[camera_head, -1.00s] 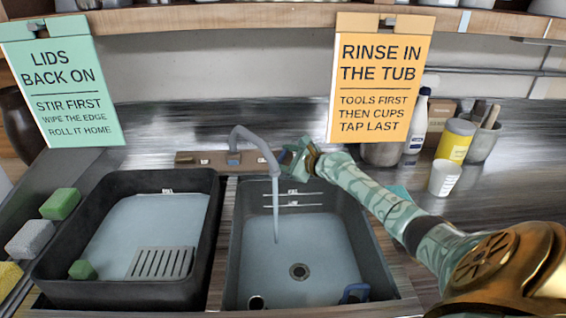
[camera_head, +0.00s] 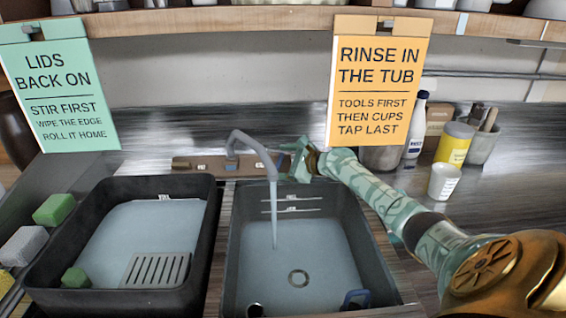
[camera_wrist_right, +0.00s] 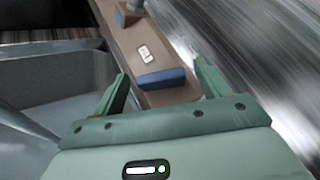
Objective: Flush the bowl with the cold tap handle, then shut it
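The tap spout (camera_head: 252,142) stands on a brown base (camera_head: 195,165) behind the grey sink bowl (camera_head: 345,235). A stream of water (camera_head: 274,215) runs from it into the bowl, which holds bluish water over a round drain (camera_head: 299,278). My right gripper (camera_head: 302,163) is at the base's right end. In the right wrist view my right gripper (camera_wrist_right: 162,85) is open, with the blue tap handle (camera_wrist_right: 162,78) between its fingertips, gaps showing at both sides. In the head view the gripper hides this handle. My left gripper is out of view.
A black tub (camera_head: 208,235) with a grey grate (camera_head: 157,269) stands left of the bowl. Sponges (camera_head: 54,209) lie at far left. A white cup (camera_head: 444,182), yellow tin (camera_head: 454,143) and bottle (camera_head: 416,130) stand at right. An orange sign (camera_head: 378,85) hangs above my right arm.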

